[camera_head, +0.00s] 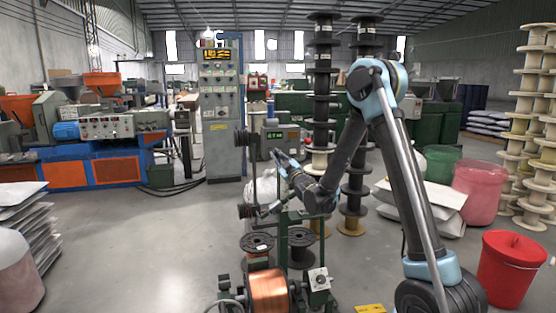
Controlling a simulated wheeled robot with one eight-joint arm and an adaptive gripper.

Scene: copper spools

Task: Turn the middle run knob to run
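A small pale box with a dark round knob (319,280) is on the winding stand at the bottom centre. It is the only knob that shows clearly on the stand; I cannot read its marking or its setting. I cannot tell whether it is the middle run knob. My arm rises from the lower right and bends down toward the centre. My gripper (277,157) is at its end, small and dark, in front of a grey box with a green display (281,138). It appears above and apart from the knob. Its fingers are too small to tell open or shut.
A copper-wound spool (269,290) sits on the stand, with black empty spools (257,244) behind it. A grey control cabinet (220,115) stands behind. A red bucket (509,268) is at the right, stacked sacks (22,220) at the left. The floor at left centre is clear.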

